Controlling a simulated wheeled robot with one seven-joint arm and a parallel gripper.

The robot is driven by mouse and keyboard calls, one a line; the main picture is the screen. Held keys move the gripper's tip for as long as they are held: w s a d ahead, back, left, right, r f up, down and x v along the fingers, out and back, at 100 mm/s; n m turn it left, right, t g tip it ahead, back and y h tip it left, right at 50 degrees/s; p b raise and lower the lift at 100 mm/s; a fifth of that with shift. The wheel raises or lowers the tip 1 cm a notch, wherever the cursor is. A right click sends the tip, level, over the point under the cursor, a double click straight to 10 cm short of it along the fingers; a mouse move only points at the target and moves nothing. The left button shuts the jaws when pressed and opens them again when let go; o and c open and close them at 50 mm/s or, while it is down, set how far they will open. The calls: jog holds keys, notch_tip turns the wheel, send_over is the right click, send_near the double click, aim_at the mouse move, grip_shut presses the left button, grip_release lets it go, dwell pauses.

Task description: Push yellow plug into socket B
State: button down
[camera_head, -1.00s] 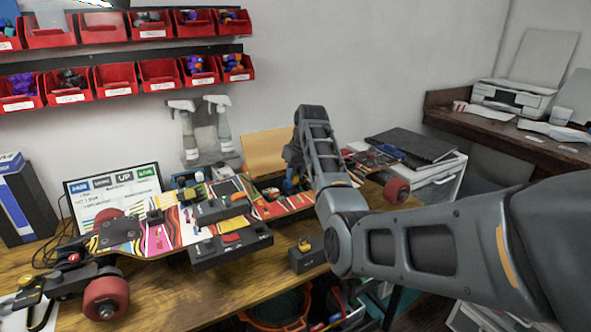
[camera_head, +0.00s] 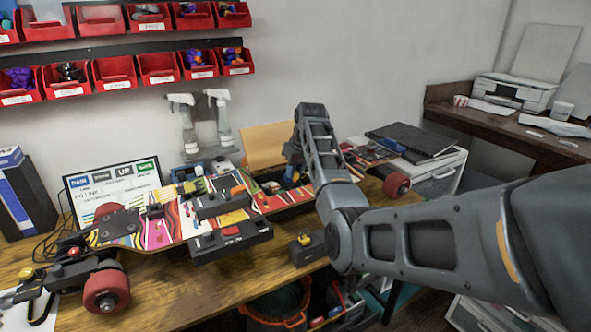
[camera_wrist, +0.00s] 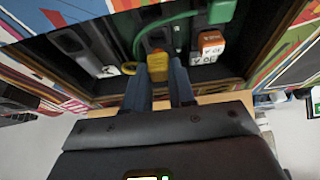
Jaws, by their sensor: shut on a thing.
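My gripper (camera_wrist: 160,88) reaches into a dark recess in the colourful board in the wrist view. Its two blue-grey fingers are shut on the yellow plug (camera_wrist: 157,64), which sits between the fingertips. A green cable (camera_wrist: 178,20) curves past just beyond the plug. An orange and white labelled block (camera_wrist: 209,46) sits to the right of the fingers, inside the recess. Socket B cannot be made out, and whether the plug is seated in anything is hidden. In the head view my arm largely covers the gripper.
The colourful skateboard (camera_head: 160,228) with red wheels lies across the wooden bench (camera_head: 190,285). A small black box with a yellow top (camera_head: 306,250) stands near the front edge. A screen (camera_head: 113,190) stands behind the board. Red bins (camera_head: 157,67) hang on the wall.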

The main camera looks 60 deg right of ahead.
aim_at(296, 175)
jog(key=shift+f, duration=1.6)
dwell(3.2)
jog(key=c, duration=0.6)
grip_release()
jog(key=shift+r+p, duration=1.65)
jog(key=shift+p, duration=0.25)
jog(key=shift+r+p, duration=2.7)
jog(key=shift+r, duration=0.2)
